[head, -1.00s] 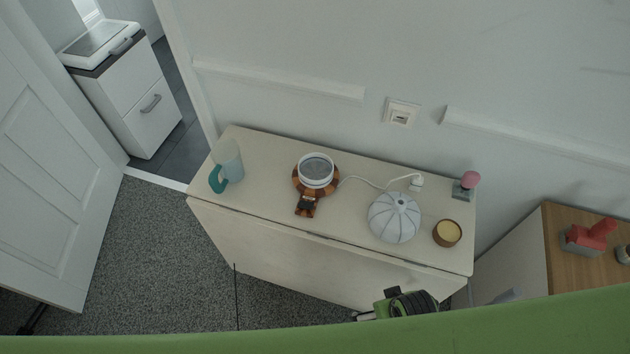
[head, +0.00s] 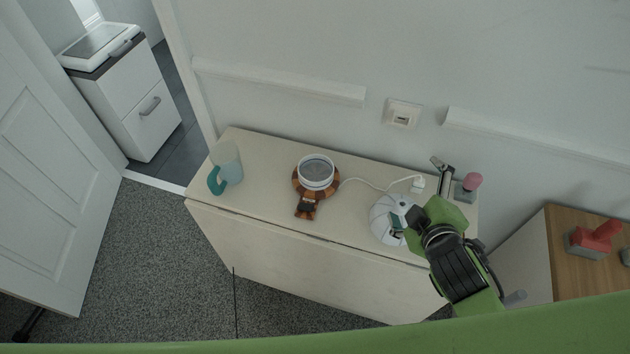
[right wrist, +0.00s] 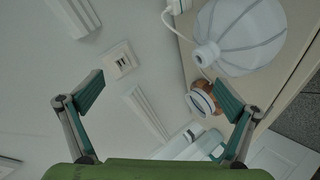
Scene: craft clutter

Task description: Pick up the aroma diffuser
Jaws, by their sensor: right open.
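The aroma diffuser (head: 386,217) is a white ribbed dome on the pale cabinet top, with a white cord. My right gripper (head: 418,200) is open above its right side, and the arm and one finger hide part of it. In the right wrist view the diffuser (right wrist: 248,35) shows at the upper right, with its small top spout. There the open fingers (right wrist: 160,85) have nothing between them, and the diffuser lies beyond the right finger, outside the gap. I cannot tell whether that finger touches it. My left gripper is not in view.
On the cabinet top (head: 262,180) stand a brown striped piece with a round white-rimmed top (head: 316,172), a pale mug with teal handle (head: 226,168) and a pink-knobbed stamp (head: 470,185). A plug (head: 418,184) lies near the wall. A wooden-topped unit (head: 565,275) is at right.

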